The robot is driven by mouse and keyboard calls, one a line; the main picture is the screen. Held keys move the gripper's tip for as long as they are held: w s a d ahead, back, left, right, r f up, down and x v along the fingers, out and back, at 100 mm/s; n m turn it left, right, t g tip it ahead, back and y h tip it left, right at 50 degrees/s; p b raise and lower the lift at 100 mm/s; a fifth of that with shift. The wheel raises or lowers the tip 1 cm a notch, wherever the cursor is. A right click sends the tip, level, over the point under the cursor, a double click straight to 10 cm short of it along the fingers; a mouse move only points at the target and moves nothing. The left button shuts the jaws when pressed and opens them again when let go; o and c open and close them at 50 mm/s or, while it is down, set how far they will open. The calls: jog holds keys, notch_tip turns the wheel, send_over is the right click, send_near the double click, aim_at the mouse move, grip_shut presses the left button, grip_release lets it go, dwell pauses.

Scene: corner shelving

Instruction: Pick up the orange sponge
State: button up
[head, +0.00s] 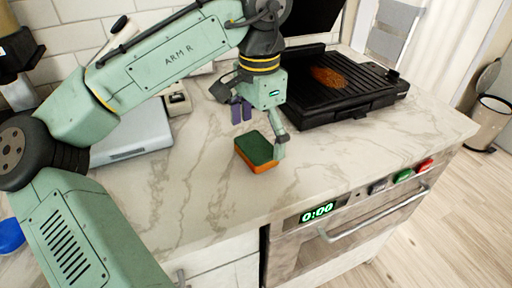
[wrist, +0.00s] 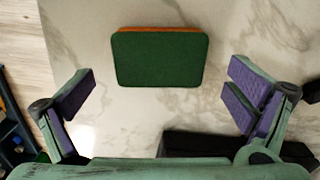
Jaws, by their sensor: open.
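The orange sponge (head: 257,152) has a dark green top and an orange lower layer. It lies flat on the marble counter near the front edge. In the wrist view the sponge (wrist: 160,58) shows its green face, with a thin orange strip along its top side. My gripper (head: 260,126) is just above and behind the sponge in the head view. In the wrist view my gripper (wrist: 165,98) is open, with purple-padded fingers spread wide to either side. The sponge lies between the lines of the fingers but farther forward, and nothing is held.
A black grill (head: 330,92) with a brown piece of food (head: 328,77) on it stands right of my gripper. A grey flat appliance (head: 132,135) is at the left. An oven with a handle (head: 375,215) is below the counter. The counter front is clear around the sponge.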

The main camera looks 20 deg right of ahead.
jog(key=shift+f, duration=0.9)
jog(key=shift+c, duration=0.2)
jog(key=c, duration=0.8)
